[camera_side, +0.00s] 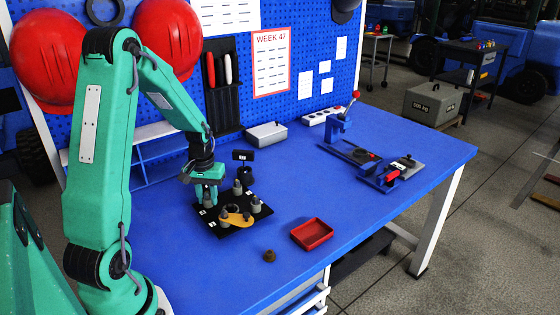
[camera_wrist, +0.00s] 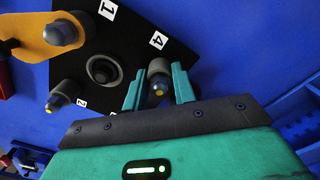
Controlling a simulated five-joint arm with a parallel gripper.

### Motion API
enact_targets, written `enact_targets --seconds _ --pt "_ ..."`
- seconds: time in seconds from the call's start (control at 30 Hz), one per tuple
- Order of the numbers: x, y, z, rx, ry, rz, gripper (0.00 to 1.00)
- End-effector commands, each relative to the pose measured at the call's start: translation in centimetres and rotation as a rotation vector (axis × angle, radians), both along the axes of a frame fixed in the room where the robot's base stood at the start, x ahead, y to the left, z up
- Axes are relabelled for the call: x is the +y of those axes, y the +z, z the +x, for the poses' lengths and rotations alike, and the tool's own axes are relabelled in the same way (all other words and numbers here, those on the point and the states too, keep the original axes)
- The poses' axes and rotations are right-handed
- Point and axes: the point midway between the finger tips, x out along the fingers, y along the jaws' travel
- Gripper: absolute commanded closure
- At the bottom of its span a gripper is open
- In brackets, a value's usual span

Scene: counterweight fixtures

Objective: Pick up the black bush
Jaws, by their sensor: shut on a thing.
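A black board (camera_side: 222,227) on the blue table carries several upright grey posts; it also shows in the wrist view (camera_wrist: 122,40). My gripper (camera_side: 209,198) is low over its left back part. In the wrist view my gripper (camera_wrist: 159,90) is shut on a grey bush-like piece (camera_wrist: 157,67) beside the label 4. A dark round tip with a yellow dot shows between the fingers. I cannot tell whether the held piece is the black bush, or whether it has left the board. A dark ring (camera_wrist: 102,70) sits apart on the board.
An orange plate (camera_side: 238,219) lies on the board around a post. A black stand with a small sign (camera_side: 243,156) is just behind. A brown bush (camera_side: 269,256) and red tray (camera_side: 311,233) are in front. A blue press (camera_side: 338,130) stands right. The table's middle is clear.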

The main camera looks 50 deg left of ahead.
Motion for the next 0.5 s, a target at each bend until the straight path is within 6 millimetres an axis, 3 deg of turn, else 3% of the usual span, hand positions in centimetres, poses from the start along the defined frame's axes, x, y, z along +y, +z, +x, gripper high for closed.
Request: enact_targets --seconds 0.2,0.5 --pt "0.2 -1.2 0.2 -0.007 0.0 0.006 1.0" --pt "0.2 -1.4 0.3 -0.008 0.001 0.006 1.0"
